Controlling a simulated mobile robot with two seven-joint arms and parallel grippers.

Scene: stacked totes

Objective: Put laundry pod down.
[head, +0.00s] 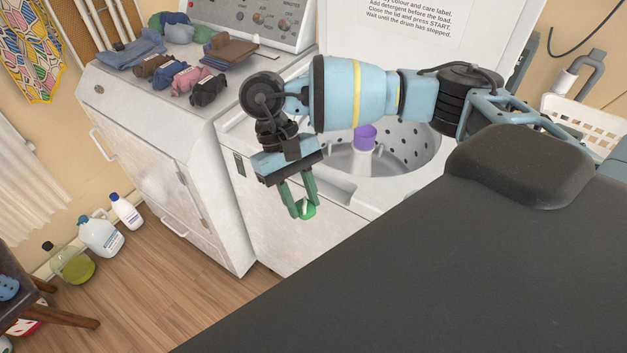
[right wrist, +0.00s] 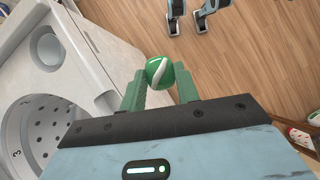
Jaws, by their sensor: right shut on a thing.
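My right gripper (head: 303,212) hangs fingers-down in front of the white top-loading washer (head: 290,235). Its green fingers are shut on a small green and white laundry pod (head: 308,209). In the right wrist view the round pod (right wrist: 159,71) sits between the fingertips (right wrist: 160,86), with the wood floor behind it. The pod is clear of the washer's top. The washer's lid is up and its perforated drum (head: 408,150) is open, with a purple-capped post (head: 364,137) in the middle. My left gripper does not show.
A second white machine (head: 150,140) stands at left, with folded and rolled clothes (head: 185,75) on top. Detergent bottles (head: 100,235) and a jug of yellow-green liquid (head: 72,265) stand on the floor. A white basket (head: 580,112) is at right. A wooden stool (head: 50,310) is at lower left.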

